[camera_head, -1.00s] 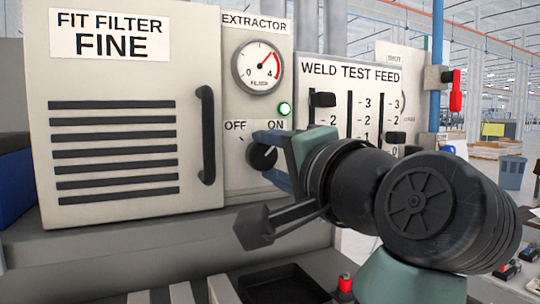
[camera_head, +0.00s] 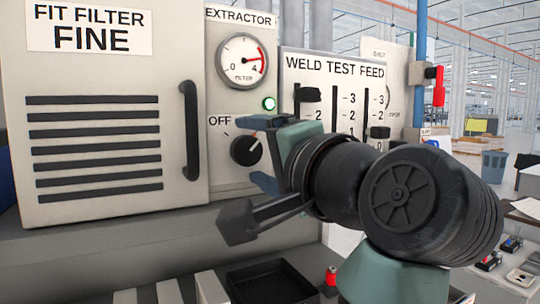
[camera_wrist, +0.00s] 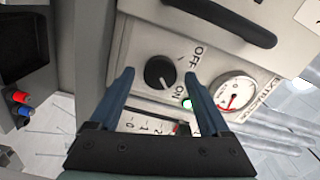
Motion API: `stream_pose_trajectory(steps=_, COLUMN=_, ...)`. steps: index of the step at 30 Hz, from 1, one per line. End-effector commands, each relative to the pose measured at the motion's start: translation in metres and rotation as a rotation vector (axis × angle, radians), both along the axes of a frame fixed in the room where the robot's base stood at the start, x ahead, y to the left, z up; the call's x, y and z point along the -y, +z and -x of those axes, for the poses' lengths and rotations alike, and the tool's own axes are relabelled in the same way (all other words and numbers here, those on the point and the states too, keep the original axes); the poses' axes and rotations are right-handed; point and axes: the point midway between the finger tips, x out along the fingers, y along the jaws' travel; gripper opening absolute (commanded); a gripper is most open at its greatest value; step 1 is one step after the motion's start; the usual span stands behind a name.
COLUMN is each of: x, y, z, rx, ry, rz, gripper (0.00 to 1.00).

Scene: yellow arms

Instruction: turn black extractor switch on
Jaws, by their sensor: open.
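The black extractor switch (camera_head: 246,150) is a round knob on the pale panel below the lit green lamp (camera_head: 269,103). Its white pointer line slants up and right, towards the ON side; the OFF label shows, but my gripper hides ON in the head view. In the wrist view, the knob (camera_wrist: 159,72) appears between and beyond my fingertips, with its pointer towards the ON label (camera_wrist: 179,88). My gripper (camera_head: 256,152) is open and empty, its blue fingers above and below the knob's right side. Whether a finger touches the knob is unclear.
The filter cabinet's black handle (camera_head: 190,130) stands out left of the knob. A weld test feed panel (camera_head: 333,90) with sliders is to the right. A dark tray (camera_head: 268,284) and a red button (camera_head: 331,276) lie below.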

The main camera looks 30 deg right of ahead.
Motion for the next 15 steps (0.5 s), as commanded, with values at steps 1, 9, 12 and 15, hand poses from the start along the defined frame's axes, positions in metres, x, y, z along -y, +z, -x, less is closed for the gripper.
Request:
stream_pose_trajectory(steps=1, x=0.001, y=0.0, z=0.004, rx=0.003, ry=-0.002, rz=0.0, gripper=0.81)
stream_pose_trajectory(steps=9, x=0.004, y=0.002, z=0.059, rx=0.007, ry=-0.007, rz=0.001, gripper=0.81)
stream_pose_trajectory(steps=12, x=0.004, y=0.002, z=0.084, rx=0.007, ry=-0.007, rz=0.001, gripper=0.81)
stream_pose_trajectory(steps=15, x=0.005, y=0.003, z=0.106, rx=0.006, ry=-0.007, rz=0.001, gripper=0.81)
